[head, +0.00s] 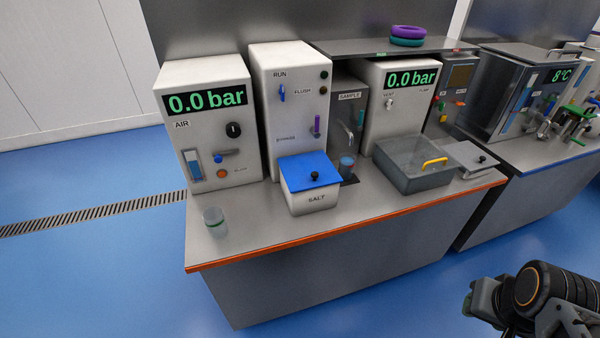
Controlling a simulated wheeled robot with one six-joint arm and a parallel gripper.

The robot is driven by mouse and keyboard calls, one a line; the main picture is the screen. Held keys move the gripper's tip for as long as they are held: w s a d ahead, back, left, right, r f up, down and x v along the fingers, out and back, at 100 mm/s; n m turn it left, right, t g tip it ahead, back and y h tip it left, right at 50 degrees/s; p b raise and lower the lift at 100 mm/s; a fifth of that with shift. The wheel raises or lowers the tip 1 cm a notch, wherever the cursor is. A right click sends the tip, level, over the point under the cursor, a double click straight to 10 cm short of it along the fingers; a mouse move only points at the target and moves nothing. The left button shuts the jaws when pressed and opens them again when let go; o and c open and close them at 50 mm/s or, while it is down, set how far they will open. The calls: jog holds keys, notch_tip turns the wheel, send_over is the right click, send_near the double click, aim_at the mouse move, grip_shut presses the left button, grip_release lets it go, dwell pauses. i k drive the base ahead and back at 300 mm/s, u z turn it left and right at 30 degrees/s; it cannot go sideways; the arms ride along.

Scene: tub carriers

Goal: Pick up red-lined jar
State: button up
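A small clear jar (346,166) stands under the sample tap on the grey bench, in the middle of the head view. It looks bluish with a faint reddish line, but it is too small to tell well. A second clear jar (215,222) stands upright near the bench's front left corner. It has a green line, and I see no red on it. Part of my arm shows at the lower right, well apart from both jars. My gripper's fingertips do not show.
A white salt box (310,198) with a blue lid stands just left of the sample jar. A grey basin (412,180) with a yellow handle is to its right. Pressure cabinets (207,125) line the back. The bench front (330,232) has an orange edge; blue floor is clear.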

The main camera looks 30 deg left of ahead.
aim_at(347, 160)
jog(key=u, duration=1.25)
jog(key=i, duration=1)
jog(key=z, duration=0.05)
